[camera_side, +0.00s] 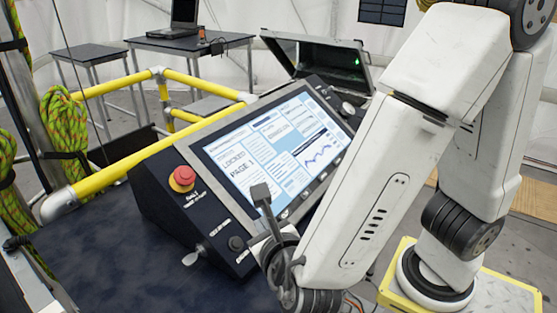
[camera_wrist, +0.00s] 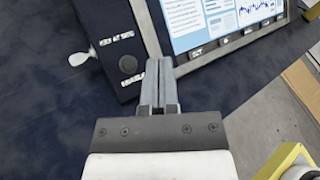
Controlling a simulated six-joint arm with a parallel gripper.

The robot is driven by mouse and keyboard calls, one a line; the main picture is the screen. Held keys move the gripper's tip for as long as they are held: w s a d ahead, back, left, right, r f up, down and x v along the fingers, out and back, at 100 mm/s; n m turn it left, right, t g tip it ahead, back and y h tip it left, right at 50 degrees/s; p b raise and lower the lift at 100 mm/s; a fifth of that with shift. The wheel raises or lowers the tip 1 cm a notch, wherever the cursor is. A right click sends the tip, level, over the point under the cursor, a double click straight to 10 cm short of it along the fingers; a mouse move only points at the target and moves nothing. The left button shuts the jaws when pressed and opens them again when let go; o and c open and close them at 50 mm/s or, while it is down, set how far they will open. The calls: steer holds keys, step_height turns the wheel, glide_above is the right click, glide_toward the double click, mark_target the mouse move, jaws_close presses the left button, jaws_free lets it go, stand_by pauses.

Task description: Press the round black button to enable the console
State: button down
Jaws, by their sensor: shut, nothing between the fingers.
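The round black button (camera_side: 236,243) sits on the lower left corner panel of the dark console, below the screen. It also shows clearly in the wrist view (camera_wrist: 128,64), beside a white label. My gripper (camera_wrist: 161,62) is shut with nothing in it. In the wrist view its fingertips appear just right of the button, near the lower left corner of the screen, and do not cover the button. I cannot tell their height above the panel. The console screen (camera_side: 268,147) reads "LOCKED PAGE".
A red emergency knob (camera_side: 182,178) stands on the console's left panel. A small pale lever (camera_side: 192,257) juts from its front edge, left of the button. Yellow rails (camera_side: 100,180) run behind, and an open black case (camera_side: 318,58) stands beyond the screen.

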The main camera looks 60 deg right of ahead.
steer(key=shift+w+f, duration=0.75)
steer(key=shift+f, duration=0.3)
steer(key=shift+w+f, duration=0.7)
steer(key=shift+f, duration=0.35)
steer(key=shift+w+f, duration=0.75)
steer(key=shift+f, duration=0.3)
steer(key=shift+w+f, duration=0.45)
steer(key=shift+f, duration=0.2)
stand_by(0.9)
steer(key=shift+s+r, duration=0.1)
steer(key=shift+r, duration=0.05)
steer(key=shift+s+r, duration=0.35)
steer(key=shift+r, duration=0.15)
steer(key=shift+r, duration=0.1)
stand_by(0.5)
steer(key=s+r, duration=0.1)
steer(key=r, duration=0.1)
steer(key=s+r, duration=0.2)
stand_by(0.5)
steer(key=shift+d+f, duration=0.1)
stand_by(0.5)
